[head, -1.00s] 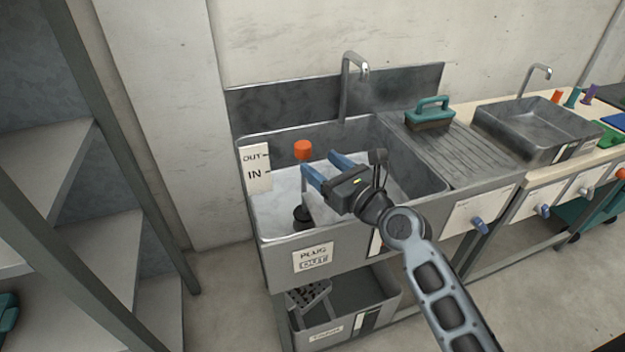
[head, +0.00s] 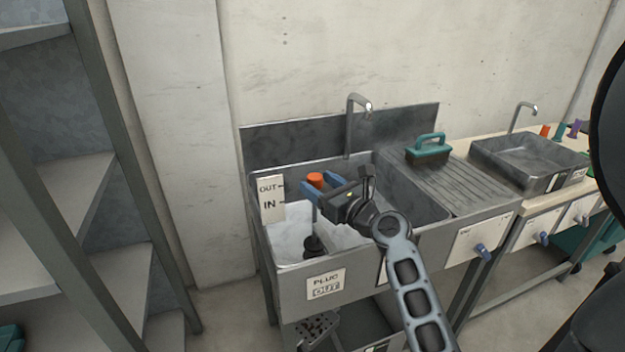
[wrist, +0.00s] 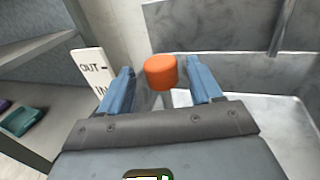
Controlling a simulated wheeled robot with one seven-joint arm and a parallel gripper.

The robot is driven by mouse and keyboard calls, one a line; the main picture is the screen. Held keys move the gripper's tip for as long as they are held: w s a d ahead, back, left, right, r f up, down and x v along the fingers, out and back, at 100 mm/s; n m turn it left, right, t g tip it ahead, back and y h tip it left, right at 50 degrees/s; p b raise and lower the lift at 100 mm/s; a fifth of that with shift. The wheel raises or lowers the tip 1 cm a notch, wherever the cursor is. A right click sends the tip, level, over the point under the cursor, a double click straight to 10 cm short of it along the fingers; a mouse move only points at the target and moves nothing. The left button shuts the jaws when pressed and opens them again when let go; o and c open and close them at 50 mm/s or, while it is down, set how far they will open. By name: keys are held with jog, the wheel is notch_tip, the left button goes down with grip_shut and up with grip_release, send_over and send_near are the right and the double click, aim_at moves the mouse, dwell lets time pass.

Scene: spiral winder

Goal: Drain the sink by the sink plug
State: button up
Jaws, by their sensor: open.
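The sink plug's orange knob (head: 315,179) stands up inside the left sink basin (head: 420,195). A black plug base (head: 314,246) shows below it on the basin floor. My gripper (head: 314,183) is open with its blue fingers at the knob. In the wrist view the knob (wrist: 160,73) appears between the two fingertips of my gripper (wrist: 161,67), with a visible gap on each side. A white OUT/IN plate (head: 271,199) stands on the basin's left side, and the knob's top is near the OUT mark. A "PLUG OUT" label (head: 325,284) is on the basin front.
A tap (head: 348,125) rises behind the basin. A teal-handled brush (head: 428,149) sits on the ribbed drainboard (head: 440,185) to the right. A second sink (head: 530,158) is farther right. Metal shelving (head: 70,200) stands at the left. A crate is partly visible under the basin.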

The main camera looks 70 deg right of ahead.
jog(key=shift+x, duration=1.2)
jog(key=shift+s, duration=0.1)
grip_shut()
